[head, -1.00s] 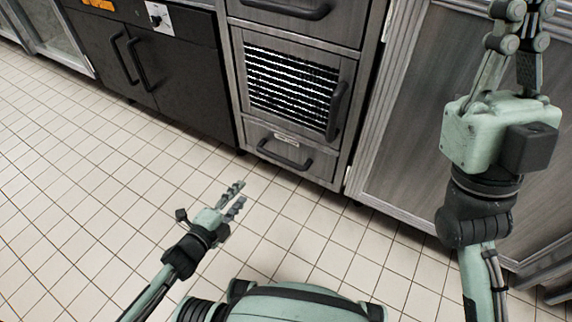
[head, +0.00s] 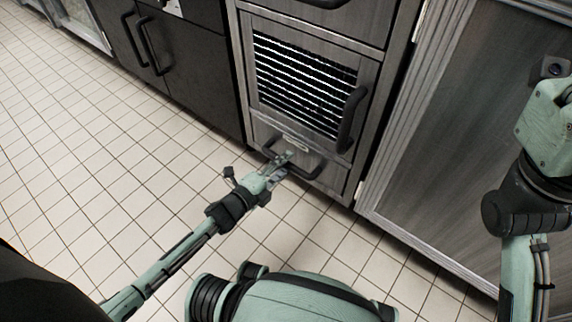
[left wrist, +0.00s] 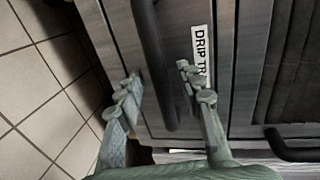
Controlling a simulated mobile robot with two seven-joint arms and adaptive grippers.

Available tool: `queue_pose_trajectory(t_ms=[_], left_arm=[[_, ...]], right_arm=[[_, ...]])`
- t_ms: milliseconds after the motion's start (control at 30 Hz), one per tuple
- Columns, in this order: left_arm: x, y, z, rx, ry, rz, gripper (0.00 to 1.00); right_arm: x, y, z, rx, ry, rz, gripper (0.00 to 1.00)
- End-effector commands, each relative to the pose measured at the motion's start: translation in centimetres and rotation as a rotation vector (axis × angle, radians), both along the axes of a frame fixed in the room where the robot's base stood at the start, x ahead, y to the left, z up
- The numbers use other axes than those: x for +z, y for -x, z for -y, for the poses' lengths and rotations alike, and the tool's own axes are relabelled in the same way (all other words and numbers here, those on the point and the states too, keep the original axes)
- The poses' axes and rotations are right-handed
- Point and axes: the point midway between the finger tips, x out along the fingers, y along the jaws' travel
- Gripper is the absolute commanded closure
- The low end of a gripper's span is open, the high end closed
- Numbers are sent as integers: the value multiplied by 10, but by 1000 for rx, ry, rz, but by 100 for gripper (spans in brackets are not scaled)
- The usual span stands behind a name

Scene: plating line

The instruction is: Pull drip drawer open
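The drip drawer (head: 332,176) is the low drawer under the vented panel, and it looks closed. Its dark bar handle (head: 311,172) runs across its front. My left gripper (head: 283,163) is at this handle. In the left wrist view, the two fingers (left wrist: 158,75) are spread apart, with the dark handle (left wrist: 150,45) between them; I see no finger clearly touching it. A white label reading "DRIP TR" (left wrist: 201,55) is partly hidden by a finger. My right arm shows at the right of the head view, but its fingertips are out of frame.
A vented panel (head: 300,85) with an upright handle (head: 351,118) is above the drawer. A dark cabinet (head: 185,70) stands to the left and a large metal door (head: 470,130) to the right. The tiled floor (head: 110,190) in front is clear.

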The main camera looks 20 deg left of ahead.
Motion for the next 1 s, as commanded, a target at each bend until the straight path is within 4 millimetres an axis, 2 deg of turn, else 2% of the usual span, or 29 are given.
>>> queue_pose_trajectory(t_ms=[100,367,400,700,1000], left_arm=[[-2,-8,3,0,0,1,63],[-2,-10,3,1,0,0,63],[-2,-10,3,1,0,0,64],[-2,-10,3,1,0,0,100],[-2,-10,3,1,0,0,100]], right_arm=[[0,0,-1,-1,6,8,100],[1,-1,-1,-2,9,6,100],[1,-1,-1,-2,9,6,100],[1,0,-1,-2,9,7,100],[1,0,-1,-2,8,8,100]])
